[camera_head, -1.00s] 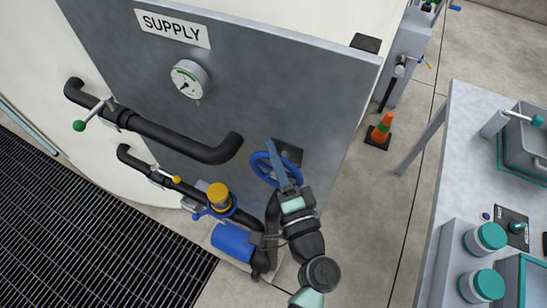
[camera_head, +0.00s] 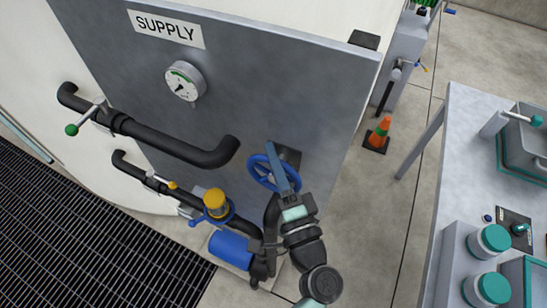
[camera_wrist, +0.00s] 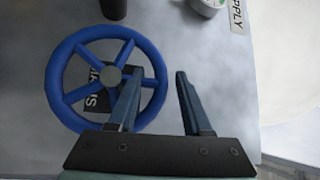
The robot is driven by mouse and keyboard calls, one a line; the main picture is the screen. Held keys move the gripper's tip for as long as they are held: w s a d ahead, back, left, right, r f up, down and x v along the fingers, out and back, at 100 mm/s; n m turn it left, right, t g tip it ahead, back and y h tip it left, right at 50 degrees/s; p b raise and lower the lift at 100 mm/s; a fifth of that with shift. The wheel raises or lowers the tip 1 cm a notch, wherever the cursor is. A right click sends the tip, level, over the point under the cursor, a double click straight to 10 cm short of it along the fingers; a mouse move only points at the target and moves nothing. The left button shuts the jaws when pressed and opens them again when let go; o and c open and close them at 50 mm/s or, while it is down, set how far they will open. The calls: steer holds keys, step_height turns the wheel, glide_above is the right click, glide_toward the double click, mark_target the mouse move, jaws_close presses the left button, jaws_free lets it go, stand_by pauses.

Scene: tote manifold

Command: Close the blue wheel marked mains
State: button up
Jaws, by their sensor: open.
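The blue wheel (camera_head: 253,170) is mounted on the grey panel, at the panel's lower right in the head view. In the wrist view the blue wheel (camera_wrist: 54,88) shows its spokes and grey hub, with a dark label behind it whose lettering is partly hidden by the spokes. My gripper (camera_wrist: 157,76) is open at the wheel's right side. One finger overlaps the inside of the rim and the other is outside it, with the rim between. Contact cannot be told. In the head view my gripper (camera_head: 278,160) covers part of the wheel.
The panel carries a SUPPLY sign (camera_head: 166,28) and a gauge (camera_head: 185,81). Black pipes with a green-knobbed lever (camera_head: 85,119), a yellow-topped valve (camera_head: 216,202) and a blue cylinder (camera_head: 231,247) lie left.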

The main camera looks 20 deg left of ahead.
steer(key=b+v, duration=0.3)
steer(key=v, duration=0.9)
steer(key=shift+s+d+b, duration=0.2)
steer(key=shift+s+b, duration=0.05)
steer(key=shift+b, duration=0.05)
